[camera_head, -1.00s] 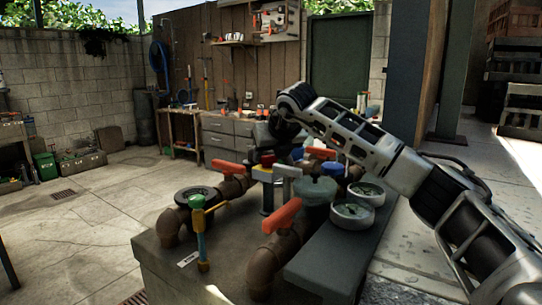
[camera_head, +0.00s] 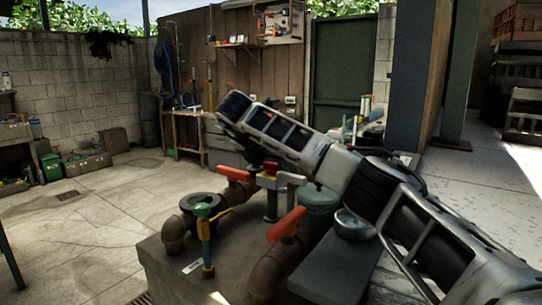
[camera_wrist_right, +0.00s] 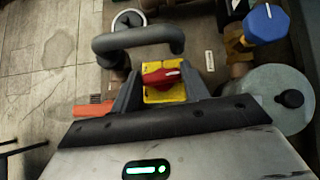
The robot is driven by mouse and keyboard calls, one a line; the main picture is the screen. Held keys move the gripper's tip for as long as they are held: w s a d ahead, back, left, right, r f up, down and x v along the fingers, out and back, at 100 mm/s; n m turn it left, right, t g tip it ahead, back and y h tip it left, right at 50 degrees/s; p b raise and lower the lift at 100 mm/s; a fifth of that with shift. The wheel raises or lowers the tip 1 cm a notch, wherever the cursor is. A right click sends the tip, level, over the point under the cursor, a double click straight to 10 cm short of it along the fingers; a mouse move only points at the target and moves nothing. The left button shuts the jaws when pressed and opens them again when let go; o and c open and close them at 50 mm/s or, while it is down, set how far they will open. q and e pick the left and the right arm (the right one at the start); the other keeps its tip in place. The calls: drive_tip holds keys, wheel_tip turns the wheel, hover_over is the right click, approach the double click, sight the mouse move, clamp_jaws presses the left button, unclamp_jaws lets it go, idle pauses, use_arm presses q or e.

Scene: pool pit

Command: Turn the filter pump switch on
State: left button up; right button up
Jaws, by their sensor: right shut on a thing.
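The filter pump switch shows in the right wrist view as a red knob (camera_wrist_right: 163,76) on a yellow plate (camera_wrist_right: 165,94). My right gripper (camera_wrist_right: 162,86) reaches it from the bottom of that view, with one grey finger on each side of the knob, shut on it. The knob's pointed end faces right in the picture. In the head view my right arm crosses over the pipework from the right, and its hand is largely hidden behind the arm links. A small red and yellow part (camera_head: 270,167) shows just below the arm there. My left gripper is not in view.
Brown pipes with orange handles (camera_head: 286,225), a green-topped valve (camera_head: 204,212) and a grey-green round tank (camera_head: 318,200) crowd the plinth. In the right wrist view, a grey curved bar (camera_wrist_right: 140,38) and a blue knob (camera_wrist_right: 266,23) stand close by. Open paving lies left.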

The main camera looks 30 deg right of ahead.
drive_tip(key=shift+r+m+g, duration=0.15)
drive_tip(key=shift+m+g, duration=0.15)
drive_tip(key=shift+m, duration=0.2)
drive_tip(key=shift+p, duration=0.3)
drive_tip(key=o, duration=1)
